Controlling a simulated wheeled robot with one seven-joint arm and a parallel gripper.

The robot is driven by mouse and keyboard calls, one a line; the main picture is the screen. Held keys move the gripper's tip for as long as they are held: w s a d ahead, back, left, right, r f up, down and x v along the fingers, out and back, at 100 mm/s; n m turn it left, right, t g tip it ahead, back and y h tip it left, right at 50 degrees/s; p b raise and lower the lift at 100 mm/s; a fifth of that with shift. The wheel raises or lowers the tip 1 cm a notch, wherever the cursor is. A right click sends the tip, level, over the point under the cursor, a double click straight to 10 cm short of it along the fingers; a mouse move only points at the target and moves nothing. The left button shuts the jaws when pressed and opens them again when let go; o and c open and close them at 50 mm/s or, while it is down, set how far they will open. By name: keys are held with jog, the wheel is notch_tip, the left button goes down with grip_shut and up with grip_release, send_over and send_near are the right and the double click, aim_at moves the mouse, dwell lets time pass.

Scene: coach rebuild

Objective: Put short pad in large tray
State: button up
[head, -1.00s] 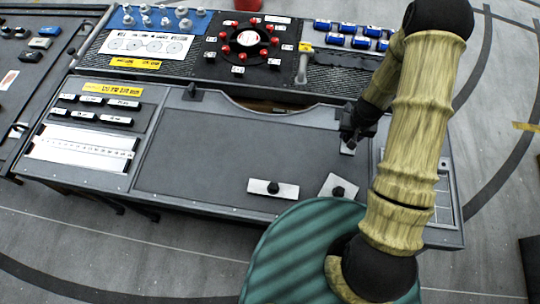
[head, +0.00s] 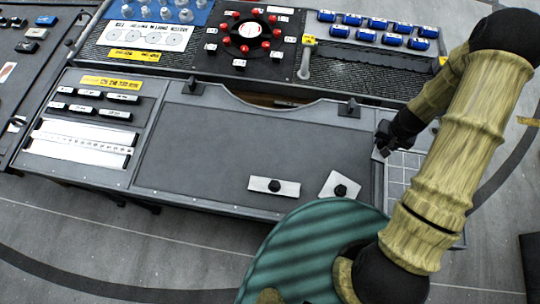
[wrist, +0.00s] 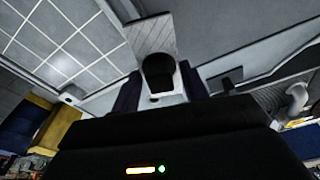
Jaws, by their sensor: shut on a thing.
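My gripper (head: 384,142) is at the right end of the bench's dark work surface. It is shut on the black knob of the short pad (head: 377,154), a small pale plate mostly hidden by the fingers. In the wrist view the knob (wrist: 158,70) sits between the two dark fingers, with the pale plate (wrist: 152,35) beyond it. The gridded tray area (head: 405,162), which I take for the large tray, lies just right of the gripper, partly hidden by my arm. It also shows at the left of the wrist view (wrist: 65,45).
Two other knobbed plates lie at the front of the work surface: a long one (head: 273,187) and a tilted one (head: 340,186). A black bracket (head: 349,108) stands at the rear edge. Blue cylinders (head: 375,25) fill the back right. The middle surface is clear.

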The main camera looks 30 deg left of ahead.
jog(key=shift+w+a+f+b, duration=0.15)
jog(key=shift+a+b, duration=0.15)
jog(key=shift+b, duration=0.25)
jog(key=s+a+r+n+b, duration=0.2)
jog(key=a+n+b, duration=0.1)
jog(key=a+b, duration=0.9)
jog(key=shift+s+a+r+b, duration=0.15)
jog(key=shift+a+r+b, duration=0.15)
jog(key=shift+a+b, duration=0.15)
jog(key=shift+f, duration=3.15)
jog(key=shift+a+f, duration=0.1)
jog(key=shift+f, duration=1.8)
